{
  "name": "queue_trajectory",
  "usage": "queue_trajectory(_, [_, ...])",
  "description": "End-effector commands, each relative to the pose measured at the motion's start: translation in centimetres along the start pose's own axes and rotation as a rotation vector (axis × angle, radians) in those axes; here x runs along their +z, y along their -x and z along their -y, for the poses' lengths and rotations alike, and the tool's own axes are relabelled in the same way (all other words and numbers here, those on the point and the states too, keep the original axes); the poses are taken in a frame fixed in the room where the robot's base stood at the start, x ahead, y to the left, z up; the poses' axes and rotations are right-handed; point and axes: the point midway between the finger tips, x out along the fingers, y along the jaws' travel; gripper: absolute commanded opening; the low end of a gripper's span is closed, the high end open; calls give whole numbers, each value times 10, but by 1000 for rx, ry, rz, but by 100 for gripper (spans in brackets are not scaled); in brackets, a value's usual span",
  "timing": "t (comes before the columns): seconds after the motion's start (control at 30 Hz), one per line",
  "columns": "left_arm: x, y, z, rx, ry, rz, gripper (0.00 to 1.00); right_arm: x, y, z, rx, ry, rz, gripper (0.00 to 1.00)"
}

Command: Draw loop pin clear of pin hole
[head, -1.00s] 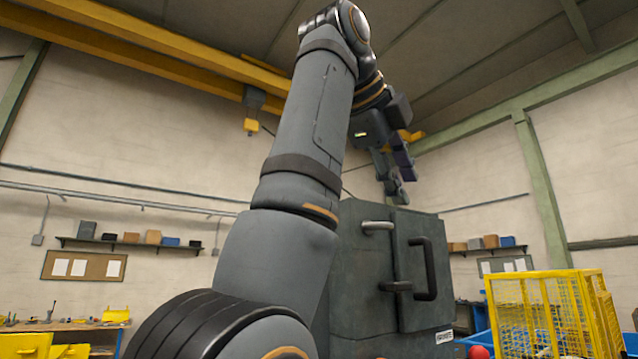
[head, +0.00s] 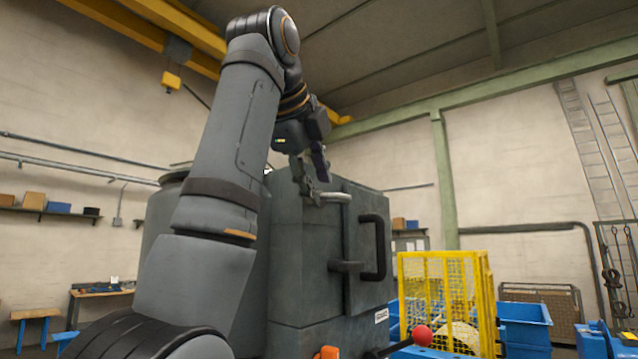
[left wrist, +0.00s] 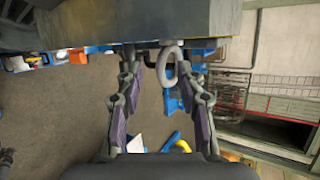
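The loop pin, a pale grey ring, shows at the upper front of a large dark grey housing (head: 300,285) in the head view (head: 338,197). In the left wrist view the ring (left wrist: 163,72) hangs from the housing's edge. My left gripper (head: 314,190) is at the loop in the head view. In the left wrist view its fingers (left wrist: 160,58) are spread, with the ring between them, closer to the right finger. I cannot tell whether that finger touches it. The pin's shank and the pin hole are hidden. My right gripper is in neither view.
A dark C-shaped handle (head: 380,248) and a grey rod-like piece (head: 347,267) stick out of the housing below the loop. A red ball knob (head: 422,335) and a yellow mesh cage (head: 446,290) stand to the lower right.

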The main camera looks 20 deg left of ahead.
Motion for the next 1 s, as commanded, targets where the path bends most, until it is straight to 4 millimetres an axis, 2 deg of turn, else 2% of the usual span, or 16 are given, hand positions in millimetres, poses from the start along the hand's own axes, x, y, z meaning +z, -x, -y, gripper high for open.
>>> queue_trajectory(0.03, [0,-6,4,0,-2,-1,38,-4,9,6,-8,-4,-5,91])
queue_trajectory(0.17, [0,-18,3,0,-2,0,38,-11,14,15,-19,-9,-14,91])
queue_trajectory(0.53, [-1,-24,0,-1,-1,0,38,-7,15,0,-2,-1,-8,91])
queue_trajectory(0.8, [-1,-24,0,-1,-1,0,1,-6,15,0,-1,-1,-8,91])
queue_trajectory(1.0, [-1,-24,1,-2,-1,0,0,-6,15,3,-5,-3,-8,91])
